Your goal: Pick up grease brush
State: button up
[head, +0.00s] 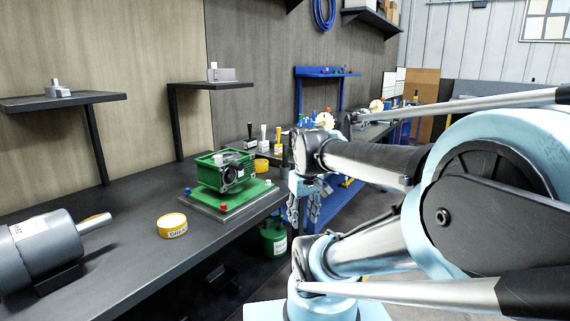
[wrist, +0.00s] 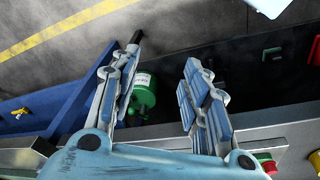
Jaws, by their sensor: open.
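Several small upright tools with black, white and yellow handles (head: 264,133) stand at the back of the workbench in the head view. I cannot tell which, if any, is the grease brush. My gripper (head: 304,212) points down beyond the bench's right end, in front of and to the right of these tools. In the wrist view my gripper (wrist: 163,58) is open, with nothing held between its fingers. A small dark tip shows at the left finger's end; I cannot tell what it is.
A yellow grease tin (head: 172,226), a grey motor (head: 40,250) and a green gearbox (head: 222,170) on a plate stand on the workbench (head: 125,285). A green canister (head: 273,238) stands low beside the bench; it also shows in the wrist view (wrist: 145,90).

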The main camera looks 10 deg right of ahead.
jog(key=w+r+n+g, duration=0.1)
jog(key=w+r+n, duration=0.7)
jog(key=w+r, duration=0.75)
notch_tip(320, 180, up, 9)
jog(key=n+g, duration=0.1)
jog(key=n, duration=0.8)
send_over(285, 144)
jog(key=f, duration=1.1)
jog(key=shift+w+d+f, duration=0.1)
jog(key=shift+w+f, duration=0.1)
jog(key=shift+f, duration=0.1)
jog(key=shift+w+f, duration=0.15)
jog(key=shift+f, duration=1.2)
jog(key=shift+w+f, duration=0.1)
jog(key=shift+f, duration=1.2)
grip_shut()
